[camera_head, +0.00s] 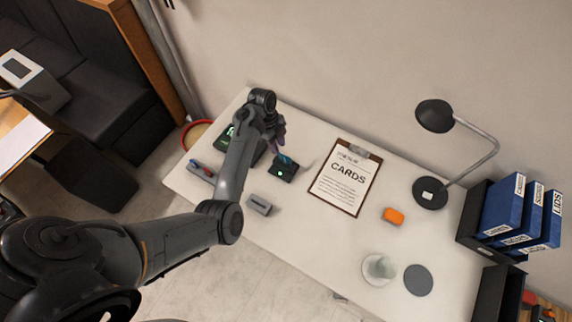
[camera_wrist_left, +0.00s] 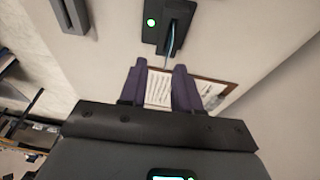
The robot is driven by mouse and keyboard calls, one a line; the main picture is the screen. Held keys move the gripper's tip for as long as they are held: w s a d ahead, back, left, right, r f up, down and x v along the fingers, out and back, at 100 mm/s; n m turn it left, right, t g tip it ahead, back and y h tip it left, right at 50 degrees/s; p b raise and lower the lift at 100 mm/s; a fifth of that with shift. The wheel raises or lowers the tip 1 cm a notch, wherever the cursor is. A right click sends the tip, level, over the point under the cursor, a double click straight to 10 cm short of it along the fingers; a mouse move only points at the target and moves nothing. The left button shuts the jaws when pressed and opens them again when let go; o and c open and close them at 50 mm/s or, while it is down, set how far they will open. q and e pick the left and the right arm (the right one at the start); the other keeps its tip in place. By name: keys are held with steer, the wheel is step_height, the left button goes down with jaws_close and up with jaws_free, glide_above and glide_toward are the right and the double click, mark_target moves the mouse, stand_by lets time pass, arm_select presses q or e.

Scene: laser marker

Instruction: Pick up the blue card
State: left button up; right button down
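The blue card (camera_wrist_left: 171,43) is a thin blue edge standing out of the slot of a small black device (camera_wrist_left: 160,34) with a green light, in the left wrist view. The same device (camera_head: 284,171) is on the white desk in the head view, with a hint of blue at its top. My left gripper (camera_wrist_left: 161,66) has two purple fingers spread apart with a gap between them. The card's edge lies just ahead of that gap, nearer the right finger. In the head view the left gripper (camera_head: 279,146) is just above the device. My right gripper is not in view.
A clipboard (camera_head: 343,185) reading CARDS lies right of the device. A grey block (camera_head: 260,204), a pen tray (camera_head: 201,172) and a dark green-lit unit (camera_head: 228,143) are nearby. An orange item (camera_head: 393,216), glass (camera_head: 379,267), lamp (camera_head: 434,116) and blue binders (camera_head: 503,205) are further right.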

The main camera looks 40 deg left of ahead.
mark_target(286, 158)
arm_select(q)
steer(key=shift+t, duration=0.3)
steer(key=shift+w+d+f+b, duration=0.15)
steer(key=shift+w+d+f, duration=0.15)
steer(key=shift+f, duration=0.4)
steer(key=shift+w+d+f+b, duration=0.25)
steer(key=shift+w+f, duration=0.1)
steer(key=shift+f, duration=0.35)
steer(key=shift+w+d+f+b, duration=0.1)
steer(key=shift+w+d+f, duration=0.2)
steer(key=shift+f, duration=0.4)
steer(key=x, duration=0.4)
steer(key=shift+s, duration=0.35)
steer(key=shift+f+b, duration=0.3)
steer(key=shift+f, duration=0.2)
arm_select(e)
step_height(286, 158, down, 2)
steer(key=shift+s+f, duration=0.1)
arm_select(q)
jaws_close()
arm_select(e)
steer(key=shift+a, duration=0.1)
